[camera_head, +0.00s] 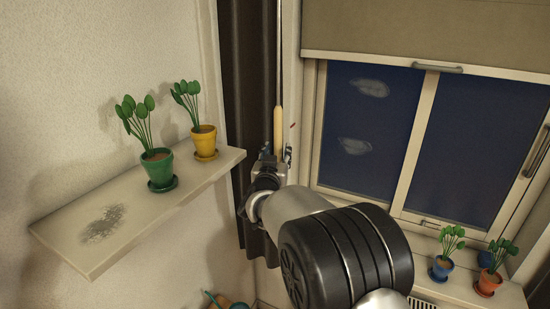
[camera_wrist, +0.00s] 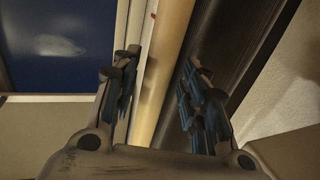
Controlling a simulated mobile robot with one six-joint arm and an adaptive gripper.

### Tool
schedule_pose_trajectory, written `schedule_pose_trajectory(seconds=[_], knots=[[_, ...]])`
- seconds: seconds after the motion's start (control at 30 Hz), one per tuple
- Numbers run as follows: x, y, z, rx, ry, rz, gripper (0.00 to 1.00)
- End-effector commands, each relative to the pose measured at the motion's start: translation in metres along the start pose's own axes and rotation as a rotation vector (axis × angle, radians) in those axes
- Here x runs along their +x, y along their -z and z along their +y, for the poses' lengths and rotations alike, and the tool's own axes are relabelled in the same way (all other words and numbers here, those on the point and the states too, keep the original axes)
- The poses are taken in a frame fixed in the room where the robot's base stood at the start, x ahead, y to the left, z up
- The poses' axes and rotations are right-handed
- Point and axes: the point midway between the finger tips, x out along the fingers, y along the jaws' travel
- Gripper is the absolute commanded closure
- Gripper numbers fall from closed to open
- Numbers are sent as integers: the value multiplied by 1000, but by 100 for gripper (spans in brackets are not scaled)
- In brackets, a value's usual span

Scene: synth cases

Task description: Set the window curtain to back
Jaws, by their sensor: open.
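The dark curtain (camera_head: 252,100) hangs gathered in folds at the left of the window, and it also shows in the wrist view (camera_wrist: 236,55). A wand with a tan wooden handle (camera_head: 278,130) hangs in front of the curtain's right edge. My gripper (camera_head: 277,155) is at the lower end of this handle. In the wrist view my gripper (camera_wrist: 160,95) is open, with the tan handle (camera_wrist: 165,70) running between its two fingers. I see no clear contact with either finger.
A window (camera_head: 400,140) with a partly lowered blind (camera_head: 430,35) is to the right. A shelf (camera_head: 130,225) on the left holds a green pot (camera_head: 158,170) and a yellow pot (camera_head: 204,142). A blue pot (camera_head: 441,268) and an orange pot (camera_head: 488,282) stand on the sill.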

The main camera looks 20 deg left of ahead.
Motion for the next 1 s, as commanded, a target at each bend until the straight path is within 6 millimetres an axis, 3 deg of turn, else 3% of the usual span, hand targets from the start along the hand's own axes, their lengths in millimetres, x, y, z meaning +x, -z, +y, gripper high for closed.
schedule_pose_trajectory(seconds=[0.17,0.6,0.8,1.0], knots=[[-20,1,-1,-1,3,0,59],[-104,1,-1,0,2,0,59],[-118,0,0,1,1,1,59],[-119,0,0,1,1,1,59]])
